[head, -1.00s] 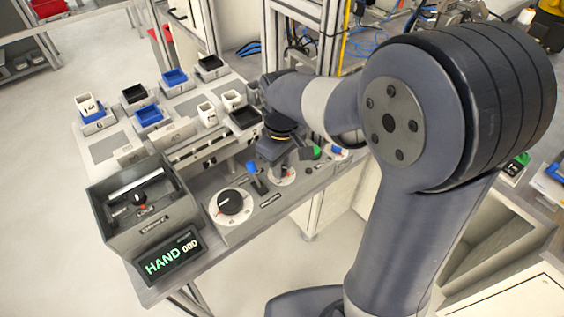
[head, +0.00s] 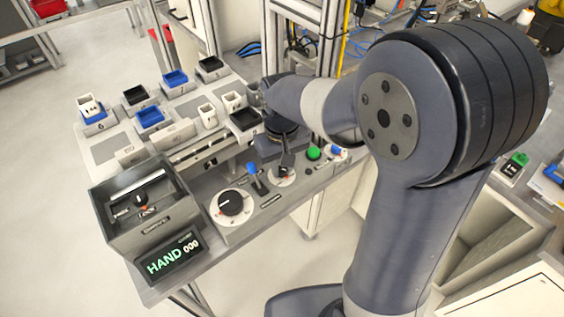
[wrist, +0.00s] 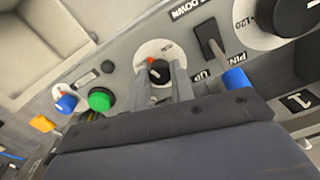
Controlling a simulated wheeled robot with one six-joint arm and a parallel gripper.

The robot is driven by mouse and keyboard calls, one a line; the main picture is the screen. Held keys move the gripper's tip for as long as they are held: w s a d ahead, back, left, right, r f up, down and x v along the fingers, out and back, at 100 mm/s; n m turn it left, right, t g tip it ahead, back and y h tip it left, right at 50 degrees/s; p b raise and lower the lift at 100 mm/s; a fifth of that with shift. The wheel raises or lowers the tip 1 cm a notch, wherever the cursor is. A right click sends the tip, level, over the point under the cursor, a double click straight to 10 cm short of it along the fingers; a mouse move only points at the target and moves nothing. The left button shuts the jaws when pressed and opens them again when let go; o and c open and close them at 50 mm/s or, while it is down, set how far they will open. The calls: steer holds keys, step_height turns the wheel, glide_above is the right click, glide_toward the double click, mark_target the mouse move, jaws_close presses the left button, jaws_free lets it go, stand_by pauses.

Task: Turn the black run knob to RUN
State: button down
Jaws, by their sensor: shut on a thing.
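A black knob (wrist: 159,73) with an orange-red mark sits on a round white plate (wrist: 146,50) in the wrist view. My gripper (wrist: 166,80) is shut on this knob, one finger on each side. In the head view my gripper (head: 287,162) reaches down over the same white plate (head: 282,180) and hides most of the knob. I cannot read the marks around it. A display (head: 168,258) at the front left of the bench reads HAND 000.
A blue-tipped lever (head: 255,172) and a large black dial (head: 231,203) stand left of my gripper. A green button (head: 313,153) and a small blue knob (head: 337,151) are to its right. A grey open box (head: 107,225) stands at the left. Small bins fill the back.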

mark_target(282, 169)
steer(key=m, duration=0.6)
steer(key=shift+p, duration=0.35)
steer(key=m, duration=0.6)
steer(key=shift+m, duration=0.4)
steer(key=c, duration=1.2)
jaws_free()
step_height(282, 169, up, 11)
steer(key=shift+f, duration=0.2)
step_height(282, 169, down, 11)
steer(key=shift+r, duration=0.15)
